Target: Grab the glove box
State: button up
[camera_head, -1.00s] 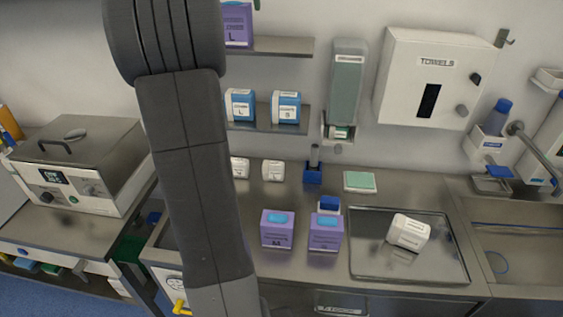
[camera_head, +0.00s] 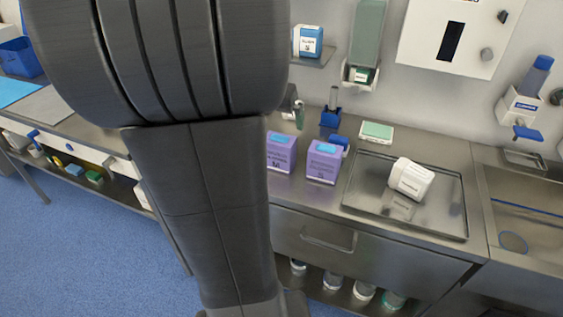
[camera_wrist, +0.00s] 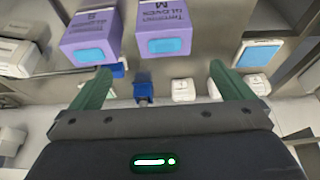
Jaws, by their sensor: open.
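Two purple glove boxes with blue tops stand side by side on the steel counter in the head view, one marked M (camera_head: 281,155) and one marked S (camera_head: 323,163). In the wrist view, which looks turned over, the M box (camera_wrist: 166,28) is at upper middle and the S box (camera_wrist: 91,32) is left of it. My gripper (camera_wrist: 163,84) is open, with its green fingers wide apart and nothing between them. Both boxes lie beyond the fingertips, apart from them. In the head view my arm hides most of the gripper.
A steel tray (camera_head: 446,222) with a tipped white container (camera_head: 410,178) lies right of the boxes. A blue holder (camera_head: 331,117) and a green-topped box (camera_head: 376,132) stand behind them. A blue-and-white box (camera_head: 308,41) sits on a wall shelf. The sink is far right.

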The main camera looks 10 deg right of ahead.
aim_at(281, 140)
jog(key=x, duration=0.8)
jog(key=shift+s+a+f, duration=0.15)
jog(key=shift+w+a+p+x, duration=0.1)
jog(key=shift+a+p+x, duration=0.05)
jog(key=shift+x, duration=1.35)
jog(key=shift+w+a+p+x, duration=0.1)
jog(key=shift+a+p+x, duration=0.05)
jog(key=shift+x, duration=1.3)
jog(key=c, duration=1.1)
